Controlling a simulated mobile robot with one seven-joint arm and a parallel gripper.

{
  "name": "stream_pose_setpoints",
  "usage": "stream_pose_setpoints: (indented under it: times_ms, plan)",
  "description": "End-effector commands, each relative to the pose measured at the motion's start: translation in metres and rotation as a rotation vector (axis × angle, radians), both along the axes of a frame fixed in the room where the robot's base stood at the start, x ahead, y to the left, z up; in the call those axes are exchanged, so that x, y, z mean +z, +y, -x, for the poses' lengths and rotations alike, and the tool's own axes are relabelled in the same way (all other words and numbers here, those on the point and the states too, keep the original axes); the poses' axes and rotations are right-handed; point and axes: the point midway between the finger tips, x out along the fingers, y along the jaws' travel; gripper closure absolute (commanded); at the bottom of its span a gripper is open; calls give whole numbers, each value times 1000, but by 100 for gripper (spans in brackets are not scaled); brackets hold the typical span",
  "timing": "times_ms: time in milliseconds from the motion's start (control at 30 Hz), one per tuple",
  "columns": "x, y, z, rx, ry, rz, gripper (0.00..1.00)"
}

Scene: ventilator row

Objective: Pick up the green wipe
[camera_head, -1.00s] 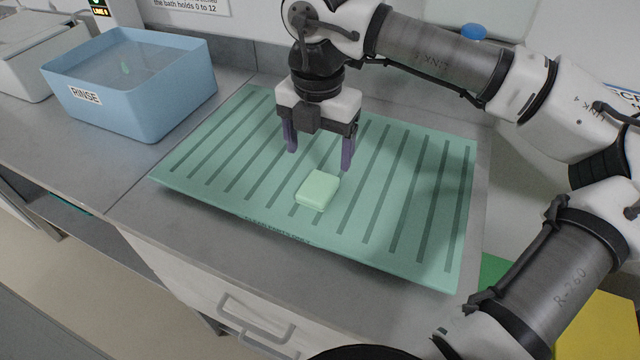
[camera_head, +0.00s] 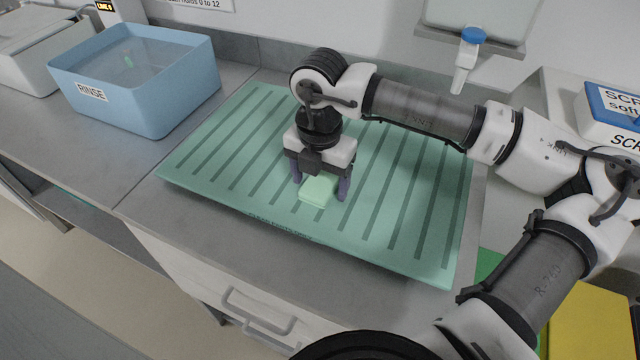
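The green wipe (camera_head: 318,191) is a small pale green folded block. It lies on the ribbed green drying mat (camera_head: 420,262), left of the mat's middle and towards its front edge. My gripper (camera_head: 320,190) points down over the wipe and is open, with one dark purple finger on each side of it. The fingertips are low, close to the mat. I cannot tell whether either finger touches the wipe. The gripper body hides the wipe's far edge.
A blue tub (camera_head: 140,85) labelled RINSE stands on the grey counter at the upper left. A dispenser with a blue-capped spout (camera_head: 470,55) hangs on the wall behind the mat. A blue and white SCRUB-type box (camera_head: 612,112) is at the right. The mat around the wipe is clear.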

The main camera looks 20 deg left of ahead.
Motion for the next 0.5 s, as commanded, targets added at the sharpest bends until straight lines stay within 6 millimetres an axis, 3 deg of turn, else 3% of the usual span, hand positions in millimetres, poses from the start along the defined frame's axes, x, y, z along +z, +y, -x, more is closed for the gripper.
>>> stream_pose_setpoints:
  times_ms: [33,300,500]
  plan:
    - [0,0,0,0,0,0,34]
    - [0,0,0,0,0,0,69]
    - [1,0,0,-1,0,0,72]
